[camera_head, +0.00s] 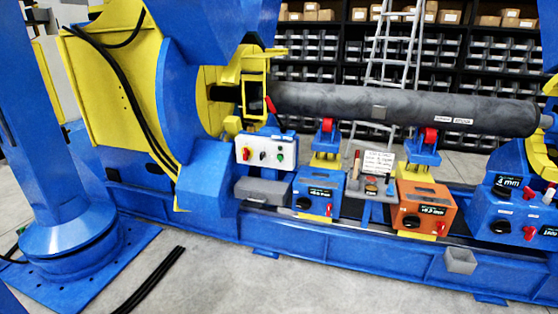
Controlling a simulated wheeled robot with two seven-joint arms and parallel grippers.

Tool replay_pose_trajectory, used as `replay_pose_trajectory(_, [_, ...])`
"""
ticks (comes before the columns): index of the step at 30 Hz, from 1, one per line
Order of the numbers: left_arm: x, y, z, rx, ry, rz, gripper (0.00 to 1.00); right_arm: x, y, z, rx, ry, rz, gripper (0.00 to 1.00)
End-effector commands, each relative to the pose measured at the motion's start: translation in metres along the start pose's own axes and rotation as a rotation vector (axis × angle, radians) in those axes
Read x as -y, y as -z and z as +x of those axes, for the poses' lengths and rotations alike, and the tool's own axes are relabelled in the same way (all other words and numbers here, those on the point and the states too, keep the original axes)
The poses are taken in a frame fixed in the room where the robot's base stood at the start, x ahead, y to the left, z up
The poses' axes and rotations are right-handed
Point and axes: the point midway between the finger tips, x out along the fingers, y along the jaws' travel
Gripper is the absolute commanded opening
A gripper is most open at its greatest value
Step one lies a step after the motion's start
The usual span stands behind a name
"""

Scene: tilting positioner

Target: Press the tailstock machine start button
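A blue unit (503,207) stands at the right end of the rail, under the right end of the long dark cylinder (400,106). It carries a small black display (507,181) and red parts (529,232). I cannot tell which part of it, if any, is a start button. A white control panel (265,153) with a red-yellow switch, a black knob and a green button (280,157) sits near the left end of the cylinder. Neither of my grippers is in view.
A blue box (318,194) and an orange box (425,207) with roller supports stand on the blue rail (340,243). Between them is a small stand with a white sign (378,163). A ladder (393,45) and shelves are behind. Grey floor (225,285) in front is mostly clear.

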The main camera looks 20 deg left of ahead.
Motion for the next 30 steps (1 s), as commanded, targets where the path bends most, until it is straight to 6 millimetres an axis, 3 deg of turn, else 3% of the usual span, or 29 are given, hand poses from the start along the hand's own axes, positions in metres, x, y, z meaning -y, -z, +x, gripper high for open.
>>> replay_pose_trajectory(1, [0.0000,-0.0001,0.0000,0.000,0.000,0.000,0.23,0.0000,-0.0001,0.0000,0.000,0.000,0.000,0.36])
replay_pose_trajectory(7, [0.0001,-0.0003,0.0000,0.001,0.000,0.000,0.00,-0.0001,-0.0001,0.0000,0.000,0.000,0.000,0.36])
replay_pose_trajectory(30, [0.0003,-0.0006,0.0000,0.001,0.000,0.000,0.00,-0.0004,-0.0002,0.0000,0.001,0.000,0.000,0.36])
